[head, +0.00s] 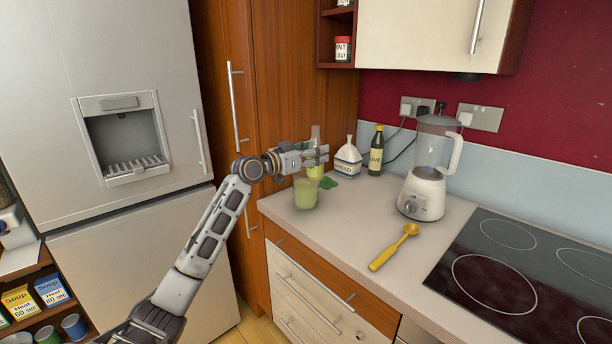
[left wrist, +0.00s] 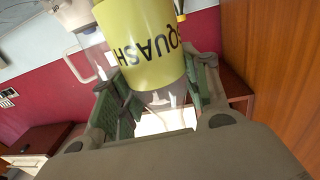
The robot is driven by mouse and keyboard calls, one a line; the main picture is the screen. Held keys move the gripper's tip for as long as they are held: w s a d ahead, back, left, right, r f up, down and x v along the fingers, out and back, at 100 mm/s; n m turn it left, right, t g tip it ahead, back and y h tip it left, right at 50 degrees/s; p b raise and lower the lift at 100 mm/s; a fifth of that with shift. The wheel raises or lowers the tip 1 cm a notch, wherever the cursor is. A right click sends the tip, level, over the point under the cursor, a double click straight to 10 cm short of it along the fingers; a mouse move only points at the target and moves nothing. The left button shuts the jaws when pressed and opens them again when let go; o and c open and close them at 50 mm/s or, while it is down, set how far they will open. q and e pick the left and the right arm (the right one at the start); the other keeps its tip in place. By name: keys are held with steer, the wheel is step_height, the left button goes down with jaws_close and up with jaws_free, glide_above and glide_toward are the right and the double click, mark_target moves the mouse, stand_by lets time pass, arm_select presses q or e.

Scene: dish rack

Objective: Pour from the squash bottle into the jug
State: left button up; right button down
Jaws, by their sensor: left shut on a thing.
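The squash bottle (head: 315,171) has a yellow label and a clear upper part. It is near upright in the head view, by the counter's back left corner. My left gripper (head: 322,155) is shut around it above the label, hiding part of it. In the left wrist view the bottle (left wrist: 148,45) sits between the two green-padded fingers (left wrist: 158,98), with the word SQUASH upside down. The jug (head: 306,194), a clear vessel with pale green contents, stands on the counter just in front of and below the bottle. My right gripper is not in view.
A small green item (head: 329,183) lies right of the jug. A yellow spoon (head: 394,248) lies near the hob (head: 520,270). The counter between jug and spoon is clear.

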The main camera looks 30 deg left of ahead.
mark_target(310, 143)
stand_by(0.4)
arm_select(q)
steer(key=shift+r+p, duration=1.2)
steer(key=shift+r, duration=0.35)
steer(key=shift+f, duration=0.1)
